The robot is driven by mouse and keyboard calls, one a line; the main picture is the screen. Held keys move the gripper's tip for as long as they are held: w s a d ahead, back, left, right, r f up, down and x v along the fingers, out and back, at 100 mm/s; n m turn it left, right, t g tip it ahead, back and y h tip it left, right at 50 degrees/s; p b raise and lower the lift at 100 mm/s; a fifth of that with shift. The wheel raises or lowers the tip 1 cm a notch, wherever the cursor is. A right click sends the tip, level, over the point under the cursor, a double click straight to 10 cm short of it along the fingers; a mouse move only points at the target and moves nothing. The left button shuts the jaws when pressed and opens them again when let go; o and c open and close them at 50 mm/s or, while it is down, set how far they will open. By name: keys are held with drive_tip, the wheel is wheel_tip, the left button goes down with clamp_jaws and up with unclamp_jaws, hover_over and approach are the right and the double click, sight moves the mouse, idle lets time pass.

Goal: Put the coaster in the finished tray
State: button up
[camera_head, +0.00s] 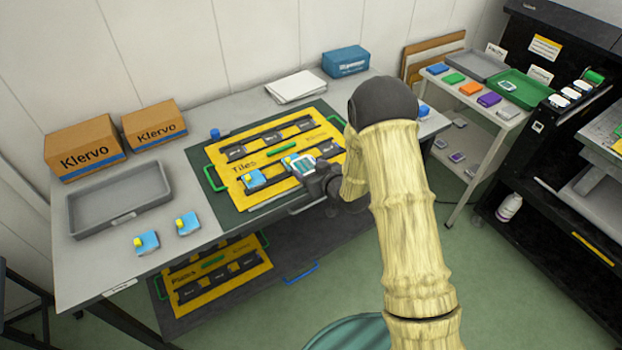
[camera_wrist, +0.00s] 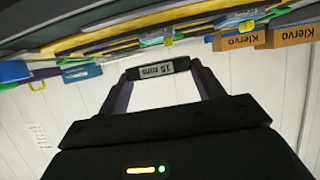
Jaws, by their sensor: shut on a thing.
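My gripper (camera_head: 306,168) is above the yellow Tiles board on the table. It is shut on a small square plate with a pale and teal top (camera_head: 301,162), which looks like the coaster. In the wrist view, my fingertips (camera_wrist: 157,70) close on its dark edge, where a pale label reads "15 mins" upside down (camera_wrist: 157,71). On the side cart are a green tray (camera_head: 528,95) with a small square item in it and a grey tray (camera_head: 478,66). Small signs stand behind them, too small to read, so I cannot tell which is the finished tray.
A large grey tray (camera_head: 75,215) is on the table's left, by two Klervo boxes (camera_head: 84,148). Blue pieces with yellow tabs (camera_head: 146,242) lie in front of it and on the yellow board (camera_head: 240,160). Coloured blocks (camera_head: 470,88) line the cart. Open floor separates table and cart.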

drive_tip(key=shift+f+p, duration=0.35)
drive_tip(key=shift+f, duration=1.7)
drive_tip(key=shift+f+b, duration=0.25)
drive_tip(key=shift+b, duration=0.05)
drive_tip(key=o, duration=1.1)
drive_tip(key=shift+r, duration=0.1)
